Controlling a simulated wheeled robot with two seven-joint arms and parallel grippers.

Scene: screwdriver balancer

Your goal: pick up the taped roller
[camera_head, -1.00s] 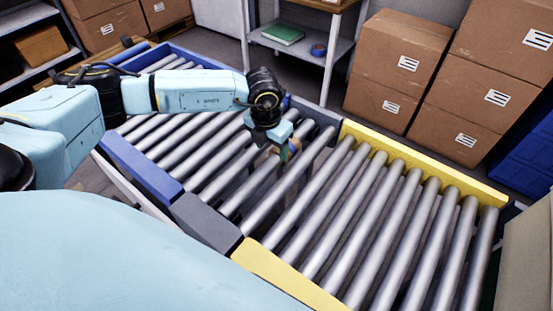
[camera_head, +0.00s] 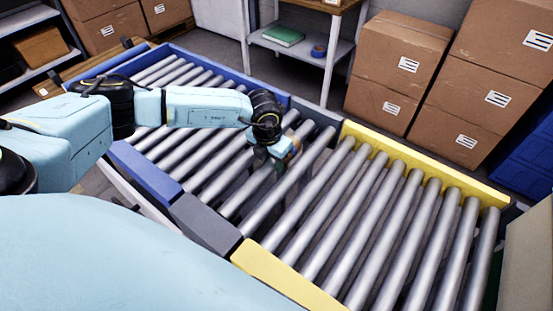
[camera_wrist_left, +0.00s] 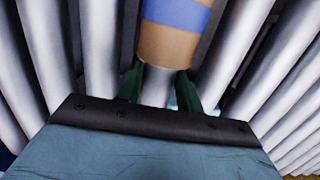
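The taped roller (camera_wrist_left: 172,42) shows in the left wrist view with a tan band and a blue band around it. In the head view, a small tan patch of the taped roller (camera_head: 296,146) shows beside my left gripper (camera_head: 275,155). In the left wrist view, the two dark green fingers of my left gripper (camera_wrist_left: 160,88) stand apart, one on each side of the roller, just below the tan band. A thin gap seems to show by the right finger, so the gripper looks open around the roller. Its fingertips are partly hidden. My right gripper is not in view.
Bare grey rollers (camera_head: 345,215) lie close on both sides, between blue and yellow conveyor rails (camera_head: 425,165). A shelf (camera_head: 300,50) with a green book and blue tape stands behind. Cardboard boxes (camera_head: 390,65) are stacked at the back right.

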